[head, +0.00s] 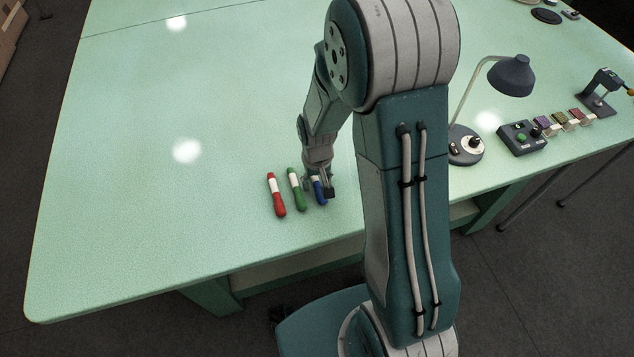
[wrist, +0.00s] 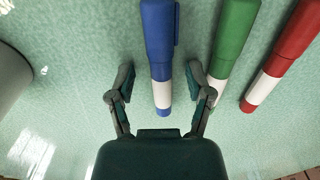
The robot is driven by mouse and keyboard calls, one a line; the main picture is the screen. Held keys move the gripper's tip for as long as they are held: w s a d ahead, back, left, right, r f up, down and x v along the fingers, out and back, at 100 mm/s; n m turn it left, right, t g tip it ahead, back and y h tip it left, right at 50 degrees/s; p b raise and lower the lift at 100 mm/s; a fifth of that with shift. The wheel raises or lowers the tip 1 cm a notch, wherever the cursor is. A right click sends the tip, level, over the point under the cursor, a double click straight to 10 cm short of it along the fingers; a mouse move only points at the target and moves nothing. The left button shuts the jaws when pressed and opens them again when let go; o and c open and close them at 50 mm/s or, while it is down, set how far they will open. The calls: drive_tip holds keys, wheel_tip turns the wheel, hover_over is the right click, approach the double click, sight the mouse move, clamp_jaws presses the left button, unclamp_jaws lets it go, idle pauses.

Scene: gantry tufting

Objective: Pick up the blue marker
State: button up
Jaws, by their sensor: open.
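The blue marker (wrist: 160,38) has a white band and a blue end, and lies on the green table. The gripper holds nothing.
A green marker (head: 296,190) lies just left of the blue one, and a red marker (head: 276,195) lies further left. A lamp (head: 512,76) and a control box (head: 522,138) stand to the right. The left part of the green table (head: 120,200) is clear.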

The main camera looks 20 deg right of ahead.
drive_tip(key=shift+a, duration=0.15)
clamp_jaws()
drive_tip(key=shift+r, duration=0.1)
